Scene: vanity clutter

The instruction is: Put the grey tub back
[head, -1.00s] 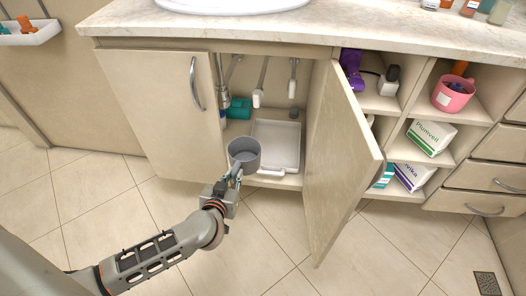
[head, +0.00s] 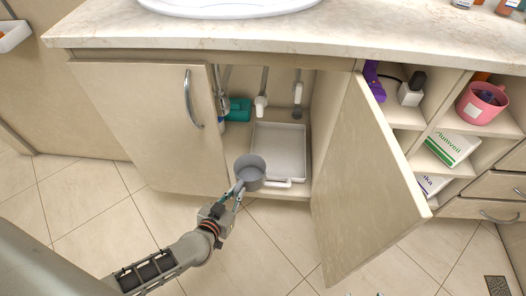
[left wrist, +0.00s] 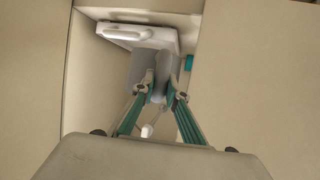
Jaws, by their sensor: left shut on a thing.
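The grey tub (head: 250,173), a round open vessel, is upright in my left gripper (head: 236,191), at the mouth of the open cabinet under the sink. The fingers are shut on its near left side. In the left wrist view the fingertips (left wrist: 150,93) close on the grey tub (left wrist: 148,68), which is mostly seen side-on. Behind it a pale tray (head: 279,150) with a white handle lies on the cabinet floor; the tub overlaps its front left corner in the picture. I cannot tell whether the tub touches the tray or floor. My right gripper is not in view.
The cabinet's right door (head: 365,185) stands open toward me; the left door (head: 150,125) is shut. A teal box (head: 239,109) sits at the back left inside, with pipes hanging above. Open shelves at right hold a pink bucket (head: 481,104) and a white-green box (head: 452,147).

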